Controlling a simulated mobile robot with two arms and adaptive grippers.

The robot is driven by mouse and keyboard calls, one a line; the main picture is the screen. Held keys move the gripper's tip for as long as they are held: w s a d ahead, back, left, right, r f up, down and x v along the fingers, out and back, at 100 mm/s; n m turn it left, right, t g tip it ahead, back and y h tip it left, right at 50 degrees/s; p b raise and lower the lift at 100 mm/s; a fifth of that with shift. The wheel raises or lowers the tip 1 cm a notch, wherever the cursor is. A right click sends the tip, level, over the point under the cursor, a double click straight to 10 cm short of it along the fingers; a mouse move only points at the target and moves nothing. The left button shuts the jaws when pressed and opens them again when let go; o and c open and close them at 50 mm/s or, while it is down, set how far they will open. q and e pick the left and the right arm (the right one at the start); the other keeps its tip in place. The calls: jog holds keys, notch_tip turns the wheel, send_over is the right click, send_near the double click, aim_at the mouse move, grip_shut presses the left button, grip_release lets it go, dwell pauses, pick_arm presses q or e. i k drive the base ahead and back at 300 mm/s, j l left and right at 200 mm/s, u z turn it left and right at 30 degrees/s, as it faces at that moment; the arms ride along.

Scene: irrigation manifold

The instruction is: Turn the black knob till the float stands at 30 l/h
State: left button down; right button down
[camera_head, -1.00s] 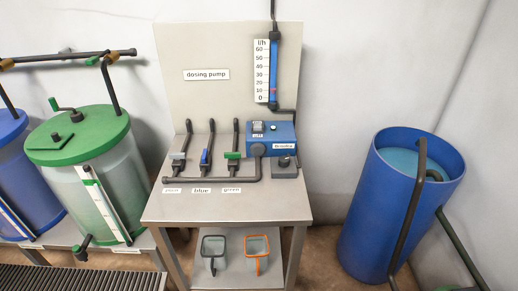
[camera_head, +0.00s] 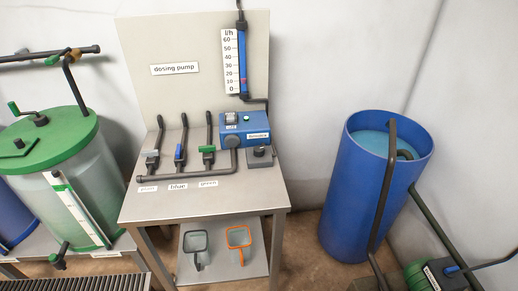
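The flow meter (camera_head: 242,60) is a blue tube beside a white l/h scale (camera_head: 230,62) on the upright back panel. A small reddish float (camera_head: 243,80) shows low in the tube, at about the 10 mark. The marking on the knob is too small to read. Neither of my grippers is in view.
Three valves with grey, blue (camera_head: 179,152) and green (camera_head: 207,150) handles stand on a dark pipe left of the pump. The bench front (camera_head: 200,203) is clear. A green-lidded tank (camera_head: 85,185) stands left, a blue barrel (camera_head: 350,200) right. Two jugs are on the lower shelf.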

aim_at(258, 151)
jog(key=i+l+z, duration=0.1)
jog(key=l+z, duration=0.15)
jog(key=z, duration=0.15)
jog(key=i+l+z, duration=0.15)
jog(key=z, duration=0.25)
jog(key=l, duration=0.05)
